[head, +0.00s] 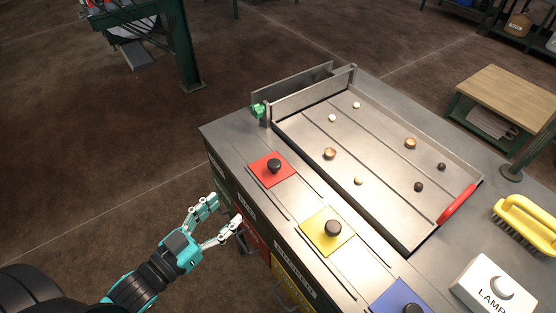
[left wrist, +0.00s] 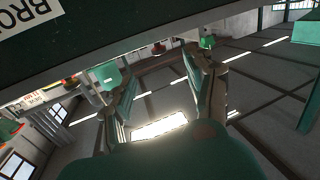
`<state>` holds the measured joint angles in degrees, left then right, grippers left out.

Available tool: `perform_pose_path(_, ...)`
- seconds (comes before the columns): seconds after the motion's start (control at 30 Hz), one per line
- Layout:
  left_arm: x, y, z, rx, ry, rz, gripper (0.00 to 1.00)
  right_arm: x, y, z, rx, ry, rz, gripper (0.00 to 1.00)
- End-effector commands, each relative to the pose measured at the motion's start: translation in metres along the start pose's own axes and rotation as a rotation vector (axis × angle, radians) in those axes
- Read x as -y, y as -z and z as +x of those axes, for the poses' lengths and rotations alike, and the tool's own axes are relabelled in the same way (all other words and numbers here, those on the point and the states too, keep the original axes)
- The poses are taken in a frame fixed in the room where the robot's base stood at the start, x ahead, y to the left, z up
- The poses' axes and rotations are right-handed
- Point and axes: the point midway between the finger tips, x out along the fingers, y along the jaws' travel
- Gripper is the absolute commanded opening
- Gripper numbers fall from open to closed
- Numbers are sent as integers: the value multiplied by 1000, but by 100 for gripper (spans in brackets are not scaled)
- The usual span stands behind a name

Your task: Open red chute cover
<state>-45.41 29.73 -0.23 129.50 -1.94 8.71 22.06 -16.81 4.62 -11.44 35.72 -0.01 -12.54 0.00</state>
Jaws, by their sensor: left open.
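The red chute cover (head: 262,176) is a flat square plate with a black knob (head: 274,166), lying on the near left part of the metal bench top. It looks closed. My left gripper (head: 226,211) is open and empty beside the bench's left side, lower in the picture than the red cover and apart from its knob. Its two spread fingers also show in the left wrist view (left wrist: 158,75), under a dark surface with a partly cut-off label (left wrist: 25,14). The red cover cannot be clearly made out there. My right gripper is not in view.
A yellow cover (head: 320,240) and a blue cover (head: 390,299), each with a black knob, follow along the bench edge. A metal tray (head: 345,150) holds several small pieces. A yellow brush (head: 527,218) and a white lamp button box (head: 488,284) are at right. Open floor lies left.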

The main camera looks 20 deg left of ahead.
Motion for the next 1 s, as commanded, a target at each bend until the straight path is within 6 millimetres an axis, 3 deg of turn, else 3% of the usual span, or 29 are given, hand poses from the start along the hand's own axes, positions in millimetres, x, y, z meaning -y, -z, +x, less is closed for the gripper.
perform_pose_path(0.1,-5,11,2,-24,-15,-1,55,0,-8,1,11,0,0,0)
perform_pose_path(0.27,-5,14,18,-28,-15,-1,55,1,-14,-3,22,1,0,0)
perform_pose_path(0.8,-6,17,128,-27,-14,0,55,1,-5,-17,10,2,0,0)
perform_pose_path(1.0,-7,16,159,-25,-14,0,55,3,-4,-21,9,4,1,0)
